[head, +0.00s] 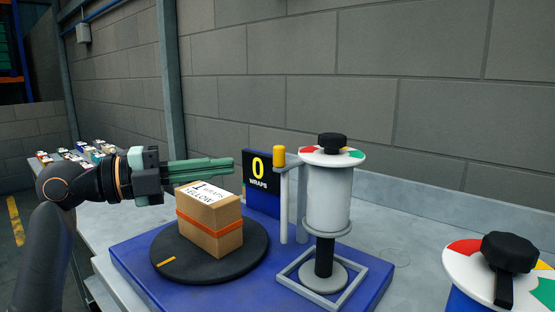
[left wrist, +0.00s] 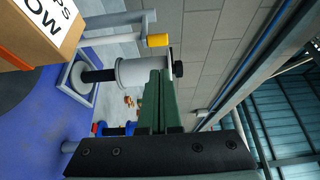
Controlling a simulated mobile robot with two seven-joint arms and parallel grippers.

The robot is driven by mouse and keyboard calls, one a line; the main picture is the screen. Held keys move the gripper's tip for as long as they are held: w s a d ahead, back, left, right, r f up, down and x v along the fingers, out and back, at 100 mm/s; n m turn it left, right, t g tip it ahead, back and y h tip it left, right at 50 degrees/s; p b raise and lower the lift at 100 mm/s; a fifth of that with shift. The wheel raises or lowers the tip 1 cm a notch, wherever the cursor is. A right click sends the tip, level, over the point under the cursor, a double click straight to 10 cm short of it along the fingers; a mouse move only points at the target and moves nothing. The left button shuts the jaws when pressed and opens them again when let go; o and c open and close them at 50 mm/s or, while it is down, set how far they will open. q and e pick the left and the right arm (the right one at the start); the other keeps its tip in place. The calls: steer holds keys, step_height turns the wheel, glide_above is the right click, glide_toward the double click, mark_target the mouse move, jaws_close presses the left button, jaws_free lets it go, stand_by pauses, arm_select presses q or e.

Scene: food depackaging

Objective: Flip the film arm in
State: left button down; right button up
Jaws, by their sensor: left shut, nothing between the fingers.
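The film arm is a pale grey bar with a yellow knob (head: 279,156) on top, standing between the box and the white film roll (head: 328,200). The knob also shows in the left wrist view (left wrist: 158,40). A brown box (head: 212,225) with an orange band and a "1 WRAPS YELLOW" label sits on the black turntable (head: 240,262). My left gripper (head: 232,167) is shut and empty, pointing right, above the box and left of the knob, apparently apart from it. Its fingers (left wrist: 158,78) also show in the left wrist view. My right gripper is out of view.
A blue display (head: 262,196) reads "0 WRAPS" behind the box. A black knob on a coloured dial (head: 333,142) tops the roll. Another dial with a black lever (head: 508,255) stands front right. Several small items (head: 70,152) lie at the far left.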

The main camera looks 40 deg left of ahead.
arm_select(q)
steer(key=shift+w, duration=0.1)
steer(key=p+x, duration=0.3)
steer(key=x, duration=0.7)
steer(key=shift+p, duration=0.35)
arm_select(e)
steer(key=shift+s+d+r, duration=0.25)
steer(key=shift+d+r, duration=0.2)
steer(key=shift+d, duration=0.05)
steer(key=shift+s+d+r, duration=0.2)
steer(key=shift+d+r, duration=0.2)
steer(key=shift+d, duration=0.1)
arm_select(q)
steer(key=shift+a, duration=0.15)
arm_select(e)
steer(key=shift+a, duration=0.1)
arm_select(q)
steer(key=shift+a+m+g+h+b, duration=0.3)
steer(key=shift+a+m+h+b, duration=0.1)
steer(key=shift+h, duration=0.1)
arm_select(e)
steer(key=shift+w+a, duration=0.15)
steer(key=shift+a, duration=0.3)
